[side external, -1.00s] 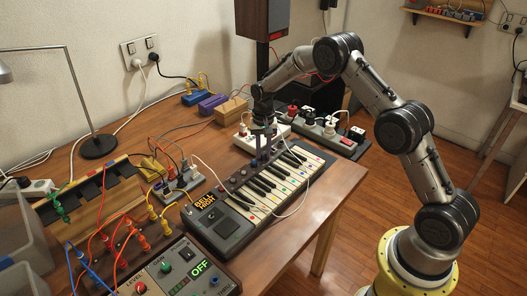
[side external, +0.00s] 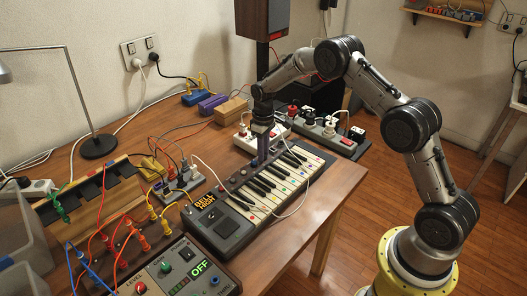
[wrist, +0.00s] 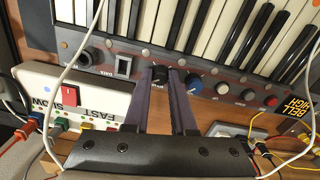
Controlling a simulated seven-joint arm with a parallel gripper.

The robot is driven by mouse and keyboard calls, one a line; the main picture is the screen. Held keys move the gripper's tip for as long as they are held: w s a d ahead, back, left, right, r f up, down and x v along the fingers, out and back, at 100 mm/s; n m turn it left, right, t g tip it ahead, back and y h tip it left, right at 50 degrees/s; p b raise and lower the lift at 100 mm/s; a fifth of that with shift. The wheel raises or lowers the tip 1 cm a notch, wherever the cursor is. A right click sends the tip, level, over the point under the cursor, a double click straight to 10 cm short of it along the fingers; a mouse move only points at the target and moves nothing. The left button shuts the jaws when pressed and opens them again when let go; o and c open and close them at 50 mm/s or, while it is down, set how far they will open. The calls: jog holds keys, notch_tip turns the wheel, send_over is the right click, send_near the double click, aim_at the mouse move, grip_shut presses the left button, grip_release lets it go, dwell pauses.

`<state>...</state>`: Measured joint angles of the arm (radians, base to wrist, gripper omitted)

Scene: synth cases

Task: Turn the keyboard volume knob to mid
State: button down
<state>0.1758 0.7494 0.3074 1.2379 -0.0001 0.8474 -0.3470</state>
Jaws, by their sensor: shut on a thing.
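The keyboard (side external: 272,190) lies on the wooden table, with a row of knobs on the panel behind its keys. In the wrist view, my gripper (wrist: 166,80) reaches down to that panel, its two dark fingers shut on a black knob (wrist: 159,73). The fingers partly hide this knob, and its pointer and label cannot be read. In the side view, my gripper (side external: 262,160) stands upright over the panel's rear edge and hides the held knob.
A white cable (wrist: 85,48) crosses the keyboard near my gripper.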

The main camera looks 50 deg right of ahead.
jog(key=n, duration=0.5)
jog(key=shift+r+n, duration=0.1)
jog(key=shift+n, duration=0.2)
jog(key=n, duration=0.5)
jog(key=shift+n, duration=0.3)
jog(key=c, duration=1)
grip_release()
notch_tip(320, 180, up, 14)
